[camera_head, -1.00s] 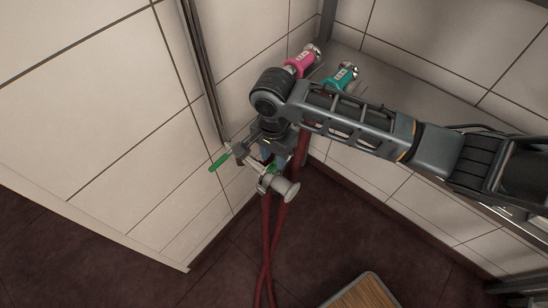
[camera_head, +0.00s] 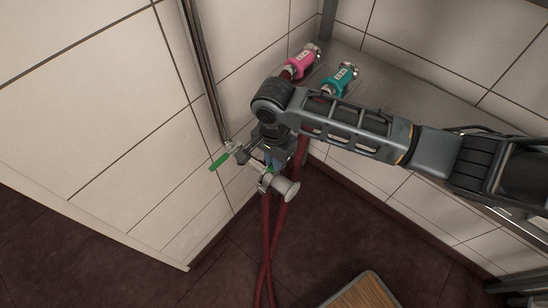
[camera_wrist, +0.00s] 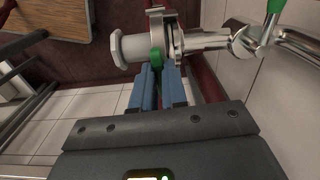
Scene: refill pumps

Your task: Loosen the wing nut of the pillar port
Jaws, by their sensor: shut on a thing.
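The pillar port is a metal pipe end with a clamp and a pale round cap (camera_head: 287,189), low on the wall pipe in the head view. In the wrist view its cap (camera_wrist: 128,48) points left and the clamp (camera_wrist: 161,17) stands right of it. The green wing nut (camera_wrist: 157,57) sits below the clamp, and its lower part is between the fingers. My gripper (camera_wrist: 158,80) has blue fingers and is shut on the wing nut. In the head view my gripper (camera_head: 275,158) is beside the port, with the wing nut largely hidden there.
A green valve lever (camera_head: 219,161) sticks out left of the port, close to my wrist. Pink (camera_head: 302,62) and teal (camera_head: 341,79) hose couplings lie on the ledge behind my arm. Red hoses (camera_head: 266,235) hang below. A wooden-topped piece (camera_head: 361,293) stands at the bottom.

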